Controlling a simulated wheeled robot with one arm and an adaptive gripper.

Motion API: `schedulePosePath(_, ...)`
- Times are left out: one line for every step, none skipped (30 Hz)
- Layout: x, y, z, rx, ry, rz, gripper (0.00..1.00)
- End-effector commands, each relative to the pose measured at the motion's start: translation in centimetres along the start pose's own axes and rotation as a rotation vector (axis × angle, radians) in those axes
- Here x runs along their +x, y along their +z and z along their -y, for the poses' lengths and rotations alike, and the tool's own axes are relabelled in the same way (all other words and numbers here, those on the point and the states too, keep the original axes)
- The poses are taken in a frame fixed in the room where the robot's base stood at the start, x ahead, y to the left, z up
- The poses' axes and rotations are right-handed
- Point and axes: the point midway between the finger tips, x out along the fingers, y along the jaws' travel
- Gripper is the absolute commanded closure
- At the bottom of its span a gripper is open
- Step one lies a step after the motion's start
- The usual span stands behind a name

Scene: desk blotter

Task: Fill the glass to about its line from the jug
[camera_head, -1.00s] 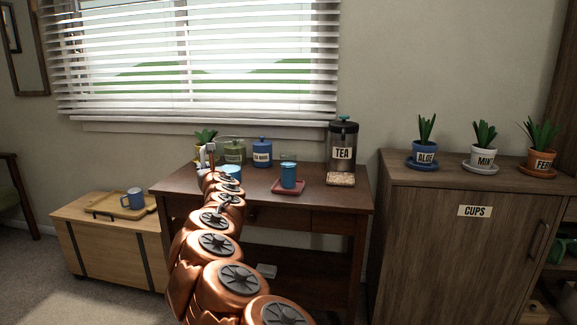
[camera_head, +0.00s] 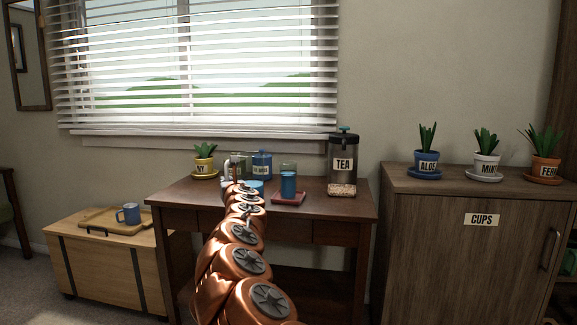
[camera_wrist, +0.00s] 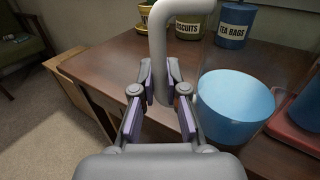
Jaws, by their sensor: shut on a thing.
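The jug's light grey handle (camera_wrist: 162,60) stands between my gripper's (camera_wrist: 160,98) fingers, which are shut on it. The jug's blue contents (camera_wrist: 235,98) show as a wide round surface right of the fingers. In the head view the jug (camera_head: 256,186) is mostly hidden by my arm, left of the glass. The glass (camera_head: 288,184) stands upright on a red coaster (camera_head: 286,199), with blue liquid below a clear upper part. Its line cannot be made out. In the wrist view the glass (camera_wrist: 306,108) is partly cut off at the right edge.
A tea dispenser (camera_head: 343,160) stands right of the glass on the dark desk (camera_head: 335,205). Canisters for biscuits (camera_wrist: 187,28) and tea bags (camera_wrist: 235,25) and a yellow plant pot (camera_head: 205,167) stand at the back. A cabinet (camera_head: 450,250) is at right, a chest with a mug (camera_head: 129,213) at left.

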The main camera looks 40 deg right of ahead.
Motion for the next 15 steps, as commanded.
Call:
schedulePosePath(0.0, 0.1, 0.0, 0.000, 0.001, 0.001, 1.00)
schedulePosePath(0.0, 0.2, 0.0, 0.001, 0.000, 0.001, 1.00)
schedulePosePath(0.0, 0.2, -0.1, 0.004, 0.001, 0.001, 1.00)
schedulePosePath(0.0, 0.3, -0.1, 0.008, 0.001, 0.001, 1.00)
schedulePosePath(0.0, 0.5, -0.1, 0.013, 0.001, 0.001, 1.00)
schedulePosePath(0.0, 0.6, -0.1, 0.022, 0.001, 0.001, 1.00)
schedulePosePath(0.0, 0.8, -0.1, 0.029, 0.002, 0.001, 1.00)
schedulePosePath(0.0, 0.9, -0.1, 0.039, 0.001, 0.001, 1.00)
schedulePosePath(0.0, 1.1, 0.0, 0.052, 0.000, 0.001, 1.00)
schedulePosePath(0.0, 1.3, 0.1, 0.063, 0.000, 0.001, 1.00)
schedulePosePath(0.0, 1.5, 0.2, 0.075, -0.001, 0.000, 1.00)
schedulePosePath(0.0, 1.7, 0.2, 0.093, 0.000, -0.001, 1.00)
schedulePosePath(0.0, 1.9, 0.3, 0.107, 0.000, -0.001, 1.00)
schedulePosePath(0.0, 2.1, 0.3, 0.123, 0.000, -0.001, 1.00)
schedulePosePath(0.0, 2.4, 0.4, 0.144, -0.001, -0.001, 1.00)
